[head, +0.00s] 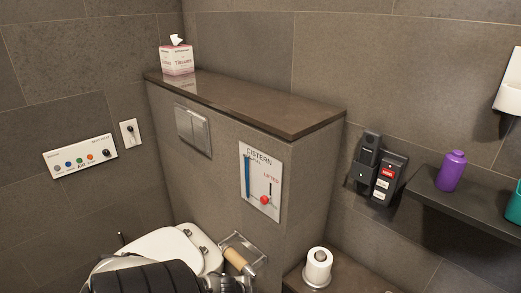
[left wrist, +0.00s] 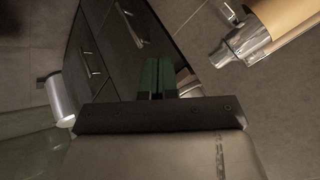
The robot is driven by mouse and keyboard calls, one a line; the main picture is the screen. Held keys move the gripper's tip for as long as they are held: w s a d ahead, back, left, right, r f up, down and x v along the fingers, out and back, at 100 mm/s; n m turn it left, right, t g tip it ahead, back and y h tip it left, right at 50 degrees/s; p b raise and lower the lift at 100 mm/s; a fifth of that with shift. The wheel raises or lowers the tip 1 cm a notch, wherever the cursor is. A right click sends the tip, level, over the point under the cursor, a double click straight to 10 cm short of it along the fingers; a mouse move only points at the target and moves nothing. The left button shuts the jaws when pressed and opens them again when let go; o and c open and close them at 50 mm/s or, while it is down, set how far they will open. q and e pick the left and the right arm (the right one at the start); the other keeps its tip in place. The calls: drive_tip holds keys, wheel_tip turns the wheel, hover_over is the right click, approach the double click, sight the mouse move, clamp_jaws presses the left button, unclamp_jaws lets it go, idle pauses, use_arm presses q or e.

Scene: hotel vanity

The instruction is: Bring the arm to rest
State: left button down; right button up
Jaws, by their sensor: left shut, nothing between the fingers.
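My left gripper (left wrist: 158,78) shows in the left wrist view, its two dark fingers together with nothing between them. It points toward dark drawer fronts (left wrist: 98,50) with metal handles. In the head view, a black, ribbed part of my arm crosses the bottom left, in front of the toilet (head: 165,245). The gripper's fingers cannot be made out there. My right gripper is in neither view.
A toilet roll holder (head: 240,258) is on the wall beside the toilet; a metal holder end (left wrist: 240,42) is close at the upper right of the wrist view. A tissue box (head: 176,60) stands on the cistern ledge (head: 245,100). A purple bottle (head: 452,170) stands on the right shelf (head: 465,205).

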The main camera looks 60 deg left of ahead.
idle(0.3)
use_arm(q)
drive_tip(key=s+d+f+n+g, duration=0.2)
drive_tip(key=s+d+f, duration=0.35)
drive_tip(key=f, duration=0.25)
drive_tip(key=s+d+f+n+g, duration=0.1)
drive_tip(key=s+d+f, duration=0.3)
drive_tip(key=s+f, duration=0.3)
drive_tip(key=s+d+f+g, duration=0.1)
drive_tip(key=s+d+f, duration=0.2)
drive_tip(key=s+d, duration=0.3)
drive_tip(key=s+d+f+n+g+h, duration=0.1)
drive_tip(key=s+d+f+g, duration=0.1)
drive_tip(key=s+d, duration=0.4)
drive_tip(key=d+f, duration=0.1)
drive_tip(key=d, duration=0.3)
drive_tip(key=shift+d+f+n, duration=0.2)
drive_tip(key=shift+f+n, duration=0.05)
drive_tip(key=shift+n, duration=0.05)
drive_tip(key=shift+s, duration=0.1)
